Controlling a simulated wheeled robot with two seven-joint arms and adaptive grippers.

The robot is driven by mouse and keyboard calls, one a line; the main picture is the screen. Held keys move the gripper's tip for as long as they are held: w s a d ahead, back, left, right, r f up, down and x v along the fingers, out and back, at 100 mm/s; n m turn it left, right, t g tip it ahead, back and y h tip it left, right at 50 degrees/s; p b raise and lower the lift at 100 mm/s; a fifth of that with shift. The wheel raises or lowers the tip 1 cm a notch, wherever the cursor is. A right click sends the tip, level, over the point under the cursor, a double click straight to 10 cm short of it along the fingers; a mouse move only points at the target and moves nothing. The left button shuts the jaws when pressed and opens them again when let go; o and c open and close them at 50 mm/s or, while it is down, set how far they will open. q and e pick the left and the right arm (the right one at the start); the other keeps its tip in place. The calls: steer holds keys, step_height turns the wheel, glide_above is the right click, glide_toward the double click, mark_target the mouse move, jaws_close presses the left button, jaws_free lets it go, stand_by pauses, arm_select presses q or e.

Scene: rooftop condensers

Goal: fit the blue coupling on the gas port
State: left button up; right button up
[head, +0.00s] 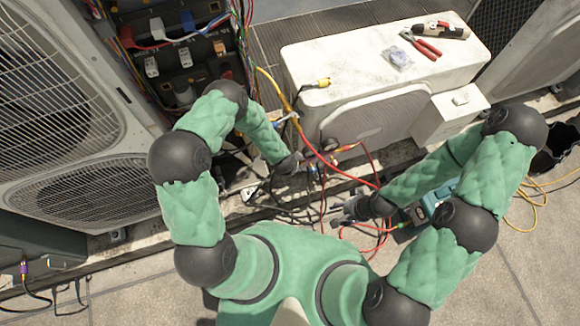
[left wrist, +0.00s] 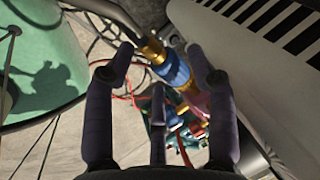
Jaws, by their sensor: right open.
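The blue coupling (left wrist: 173,70) shows in the left wrist view, with a brass end at its upper left and a red-pink fitting (left wrist: 196,102) below it. It lies between the spread fingers of my left gripper (left wrist: 158,68), closer to the right finger; I cannot tell if they touch. In the head view my left gripper (head: 291,164) is by the hoses in front of the white condenser, and the coupling is too small there to make out surely. My right gripper (head: 346,211) is open and empty, lower right of it. I cannot single out the gas port.
The white condenser (head: 345,60) carries red pliers (head: 424,46), a black-and-tan tool (head: 440,31) and a clear bag (head: 396,57). Red hoses (head: 370,165) loop around both grippers. An open electrical panel (head: 180,50) stands left.

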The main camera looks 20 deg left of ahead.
arm_select(q)
steer(key=c, duration=0.8)
steer(key=o, duration=0.6)
steer(key=shift+s+f, duration=0.1)
steer(key=shift+s, duration=0.05)
jaws_close()
steer(key=shift+s+a, duration=0.2)
steer(key=shift+s, duration=0.05)
steer(key=shift+s+a, duration=0.3)
steer(key=shift+a, duration=0.3)
steer(key=shift+s+a, duration=0.3)
steer(key=shift+a, duration=0.3)
steer(key=shift+s+a, duration=0.3)
steer(key=shift+a, duration=0.3)
